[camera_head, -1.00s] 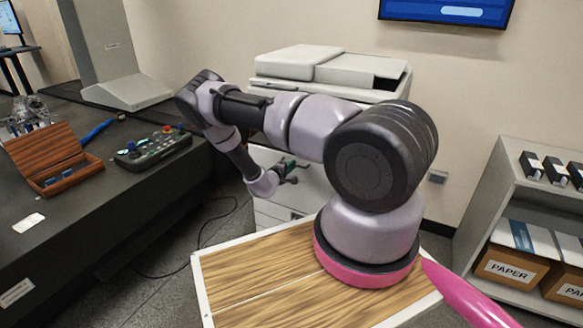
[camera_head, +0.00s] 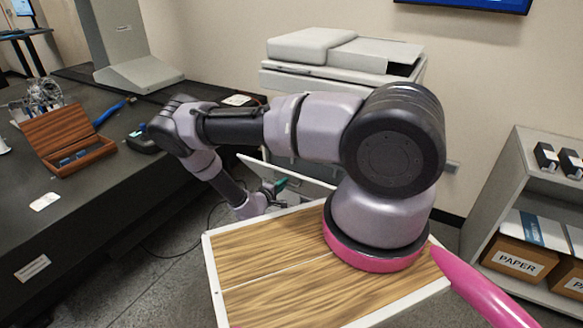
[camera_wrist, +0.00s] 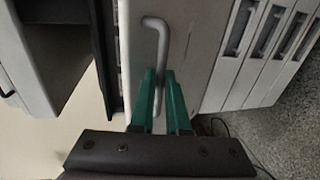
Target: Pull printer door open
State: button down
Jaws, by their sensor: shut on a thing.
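The printer (camera_head: 345,50) stands against the back wall, behind my arm. Its pale door panel (camera_head: 257,168) shows partly past my forearm and stands swung out from the body; the arm hides much of the rest. My gripper (camera_head: 278,187) is at this panel, low between the dark table and my base. In the wrist view my gripper's green fingers (camera_wrist: 161,85) are shut on the grey bent-bar handle (camera_wrist: 156,35) of the door (camera_wrist: 188,45), one finger on each side of the bar.
The dark table (camera_head: 100,190) on the left holds a wooden box (camera_head: 70,140) and a control pendant (camera_head: 143,140). A shelf (camera_head: 515,195) with paper boxes stands at right. White drawer fronts (camera_wrist: 245,70) lie right of the door in the wrist view.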

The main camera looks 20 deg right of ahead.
jog(key=s+a+f, duration=0.2)
jog(key=a+f, duration=0.1)
jog(key=f, duration=0.5)
jog(key=s+a+f, duration=0.3)
jog(key=f, duration=0.5)
jog(key=shift+s+f, duration=0.15)
jog(key=shift+f, duration=0.2)
jog(key=c, duration=0.9)
grip_release()
jog(key=shift+a, duration=0.1)
jog(key=shift+a, duration=0.15)
